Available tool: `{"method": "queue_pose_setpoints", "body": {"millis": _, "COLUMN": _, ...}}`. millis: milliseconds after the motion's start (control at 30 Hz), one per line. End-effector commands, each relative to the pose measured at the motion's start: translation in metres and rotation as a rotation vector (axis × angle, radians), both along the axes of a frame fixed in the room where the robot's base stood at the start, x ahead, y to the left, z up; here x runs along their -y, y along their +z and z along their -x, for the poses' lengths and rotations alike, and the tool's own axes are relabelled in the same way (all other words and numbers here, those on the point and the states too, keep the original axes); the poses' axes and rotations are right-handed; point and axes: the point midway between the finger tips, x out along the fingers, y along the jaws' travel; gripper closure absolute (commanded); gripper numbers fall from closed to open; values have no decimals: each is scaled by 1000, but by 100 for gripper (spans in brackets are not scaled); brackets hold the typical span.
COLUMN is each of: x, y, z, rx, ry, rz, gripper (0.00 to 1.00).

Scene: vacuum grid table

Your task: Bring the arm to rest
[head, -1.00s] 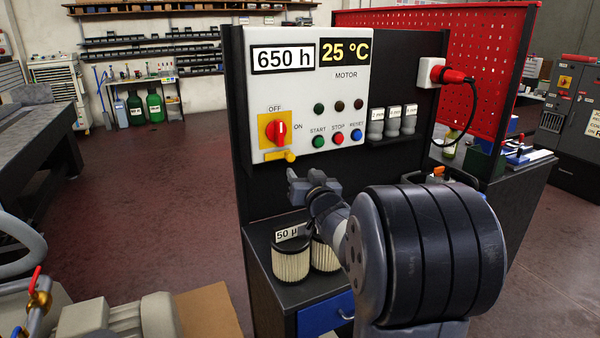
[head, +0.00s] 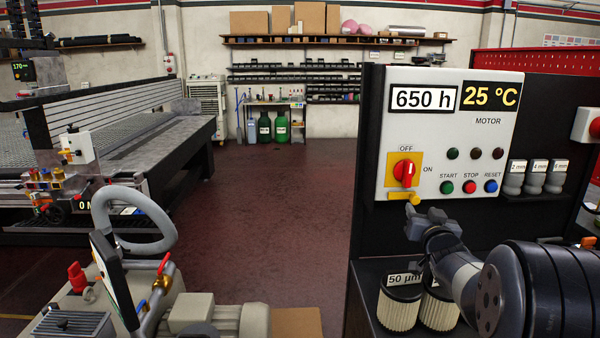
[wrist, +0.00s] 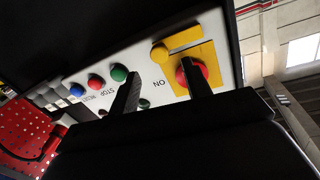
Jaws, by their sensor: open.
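My gripper (head: 415,222) is open and empty, in front of the control panel (head: 430,160), just below its yellow-and-red switch. My arm reaches in from the lower right, above the dark cabinet. In the wrist view, the two dark fingers of my gripper (wrist: 160,88) stand apart with nothing between them, and the panel face (wrist: 140,75) lies beyond. The red switch knob (head: 404,172) stands about upright, towards OFF. It also shows in the wrist view (wrist: 198,70), partly behind a finger.
Two pleated filters (head: 398,312) stand on the cabinet below my gripper, one partly hidden by my arm. Grey fittings (head: 534,178) sit on the board at right. A machine with a hose (head: 165,215) stands at lower left. Open floor (head: 270,215) lies between.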

Motion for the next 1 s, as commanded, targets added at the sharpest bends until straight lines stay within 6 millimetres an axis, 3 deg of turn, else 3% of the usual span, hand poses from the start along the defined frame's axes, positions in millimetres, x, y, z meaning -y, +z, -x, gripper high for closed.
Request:
{"method": "queue_pose_setpoints", "body": {"millis": 200, "x": 4, "y": 1, "z": -36, "rx": -1, "ry": 1, "rz": 0, "gripper": 54}}
{"method": "queue_pose_setpoints", "body": {"millis": 400, "x": 6, "y": 0, "z": -56, "rx": -1, "ry": 0, "rz": 0, "gripper": 54}}
{"method": "queue_pose_setpoints", "body": {"millis": 1000, "x": 12, "y": 1, "z": -57, "rx": -1, "ry": -5, "rz": -3, "gripper": 54}}
